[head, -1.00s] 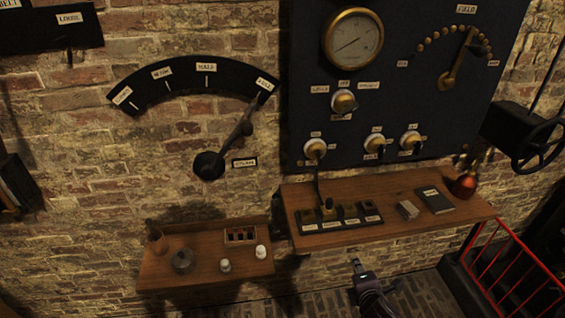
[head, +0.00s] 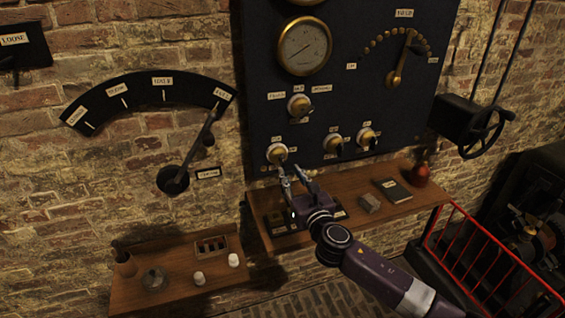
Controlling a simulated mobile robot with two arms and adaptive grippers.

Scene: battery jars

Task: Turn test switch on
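The dark panel (head: 352,60) on the brick wall carries several round brass-and-white switches. One switch (head: 299,105) sits mid-panel under the gauge. Below it are a lower left switch (head: 277,153), a lower middle switch (head: 333,145) and a lower right switch (head: 367,138). Their labels are too small to read, so I cannot tell which is the test switch. My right gripper (head: 291,171) is open, its two fingers apart and pointing up, just below the lower left switch. I cannot tell whether it touches it. My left gripper is not in view.
A wooden shelf (head: 395,205) under the panel holds a dark book (head: 393,190), a small block (head: 369,203) and a red flask (head: 420,174). My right arm hides part of it. A lower left shelf (head: 190,295) holds small items. A red railing (head: 490,255) stands right.

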